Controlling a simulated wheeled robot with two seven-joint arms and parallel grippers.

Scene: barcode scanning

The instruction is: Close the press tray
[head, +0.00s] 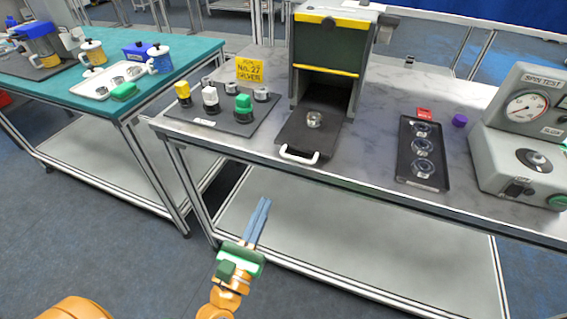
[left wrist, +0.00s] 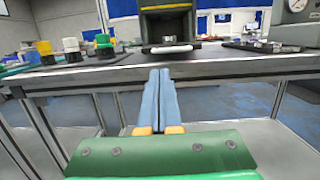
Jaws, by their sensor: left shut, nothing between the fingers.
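The press (head: 328,50) is a dark box with yellow edges on the marble-topped table. Its black press tray (head: 292,130) is pulled out at the front, with a small metallic ring-like part (head: 314,119) lying on it. A white handle (head: 299,156) is on the tray's front edge, near the table edge. The handle (left wrist: 172,48) also shows in the left wrist view, ahead of my fingers. My left gripper (head: 262,203) is shut and empty, in front of the table and apart from the tray. My right gripper is not in view.
Left of the tray is a dark mat (head: 240,126) with coloured-top parts and a yellow sign (head: 249,70). Right of it are a black holder (head: 408,165) with round parts and a grey spin tester (head: 520,150). A teal table (head: 60,90) stands at the left.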

